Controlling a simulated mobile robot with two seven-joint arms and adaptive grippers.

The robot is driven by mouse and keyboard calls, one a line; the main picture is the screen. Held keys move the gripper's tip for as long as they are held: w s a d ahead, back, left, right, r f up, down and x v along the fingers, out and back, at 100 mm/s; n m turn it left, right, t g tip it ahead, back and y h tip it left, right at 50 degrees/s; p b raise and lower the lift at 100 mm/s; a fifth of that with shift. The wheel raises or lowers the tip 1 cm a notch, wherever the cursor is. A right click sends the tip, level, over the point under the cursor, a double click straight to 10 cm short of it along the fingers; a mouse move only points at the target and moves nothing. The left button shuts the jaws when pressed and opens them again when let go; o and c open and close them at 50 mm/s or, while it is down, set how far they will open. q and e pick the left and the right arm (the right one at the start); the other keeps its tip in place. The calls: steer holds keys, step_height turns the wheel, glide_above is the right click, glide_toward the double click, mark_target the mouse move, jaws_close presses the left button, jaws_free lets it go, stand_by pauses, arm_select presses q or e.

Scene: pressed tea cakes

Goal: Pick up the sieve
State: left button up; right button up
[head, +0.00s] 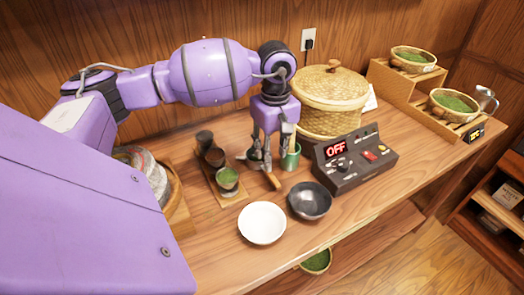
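What looks like the sieve is a small piece with a brown wooden handle (272,181) on the table. Its round dark head is mostly hidden behind my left gripper's fingers. My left gripper (270,156) points down right over it, with its fingers spread apart. I cannot tell whether they touch the sieve. A green cup (292,159) stands close beside the right finger. My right gripper is not in view.
A white bowl (262,223) and a black bowl (310,201) stand in front. A control box (354,165) reading OFF is to the right. A lidded basket (329,101) stands behind. A wooden tray (211,178) with several cups is to the left.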

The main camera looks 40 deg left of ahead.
mark_target(272, 177)
arm_select(q)
steer(key=shift+f, duration=0.4)
steer(key=f, duration=0.2)
steer(key=f+p, duration=0.1)
steer(key=f, duration=0.1)
steer(key=s+d+f, duration=0.1)
steer(key=f, duration=0.1)
steer(key=shift+a+f, duration=0.1)
steer(key=shift+f, duration=0.25)
steer(key=shift+c, duration=0.4)
jaws_close()
